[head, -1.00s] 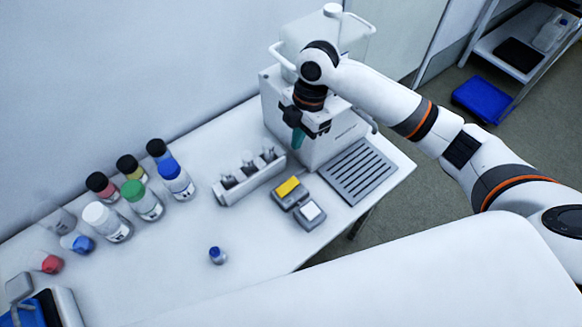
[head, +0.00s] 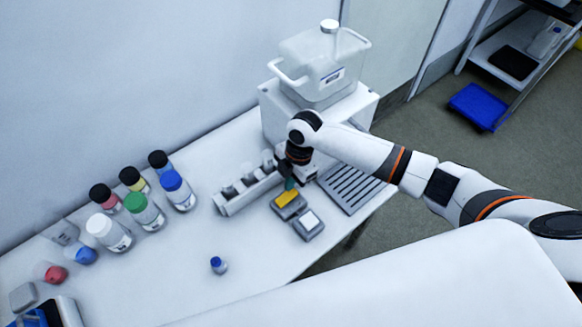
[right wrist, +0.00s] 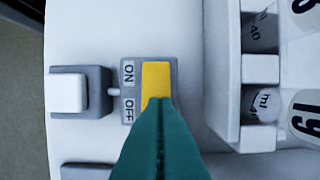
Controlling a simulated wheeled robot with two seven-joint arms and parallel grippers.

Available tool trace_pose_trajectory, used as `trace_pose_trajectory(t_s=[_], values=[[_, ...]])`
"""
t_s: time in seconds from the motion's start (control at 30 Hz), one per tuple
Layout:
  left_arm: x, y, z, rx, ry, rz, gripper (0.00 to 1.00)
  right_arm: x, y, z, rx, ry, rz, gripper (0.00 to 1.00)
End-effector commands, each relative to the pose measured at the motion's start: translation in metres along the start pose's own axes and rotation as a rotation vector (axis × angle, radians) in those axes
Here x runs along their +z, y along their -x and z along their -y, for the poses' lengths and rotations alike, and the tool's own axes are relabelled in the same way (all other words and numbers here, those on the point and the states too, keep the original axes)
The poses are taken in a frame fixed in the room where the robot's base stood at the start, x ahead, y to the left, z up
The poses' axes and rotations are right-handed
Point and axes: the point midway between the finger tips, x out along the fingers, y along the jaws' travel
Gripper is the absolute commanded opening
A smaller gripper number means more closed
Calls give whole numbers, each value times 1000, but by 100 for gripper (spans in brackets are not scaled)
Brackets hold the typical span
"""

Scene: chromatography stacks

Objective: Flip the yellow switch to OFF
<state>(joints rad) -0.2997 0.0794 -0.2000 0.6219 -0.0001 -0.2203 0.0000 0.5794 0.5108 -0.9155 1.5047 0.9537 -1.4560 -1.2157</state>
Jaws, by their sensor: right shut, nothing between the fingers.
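The yellow switch (head: 287,199) is a yellow rocker on a small grey box on the white bench. In the right wrist view the yellow rocker (right wrist: 155,78) has ON and OFF labels beside it. My right gripper (head: 289,184) is shut and empty, pointing down at the switch from above. In the right wrist view its teal fingertips (right wrist: 158,102) overlap the rocker's end beside the OFF label. I cannot tell whether they touch it, or which way the rocker is tilted. My left gripper is not in view.
A similar grey box with a white switch (head: 308,221) sits close beside. A white vial rack (head: 240,197) and a slotted grey tray (head: 352,187) flank the switch. A white machine (head: 317,105) stands behind. Several capped bottles (head: 143,208) stand at left; the front bench is mostly clear.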

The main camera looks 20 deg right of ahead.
Motion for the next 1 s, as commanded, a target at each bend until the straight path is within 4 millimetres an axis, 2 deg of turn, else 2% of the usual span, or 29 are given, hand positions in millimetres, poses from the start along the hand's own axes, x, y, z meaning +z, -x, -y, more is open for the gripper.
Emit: trace_pose_trajectory(t_s=[0.2,0.53,0.7,1.0], values=[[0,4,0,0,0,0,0,-6,-14,0,0,0,-1,0],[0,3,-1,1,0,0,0,-6,-15,0,0,1,-1,0],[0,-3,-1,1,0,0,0,-18,-27,0,1,-2,-1,0],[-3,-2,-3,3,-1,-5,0,-24,-29,-2,6,-6,-3,0]])
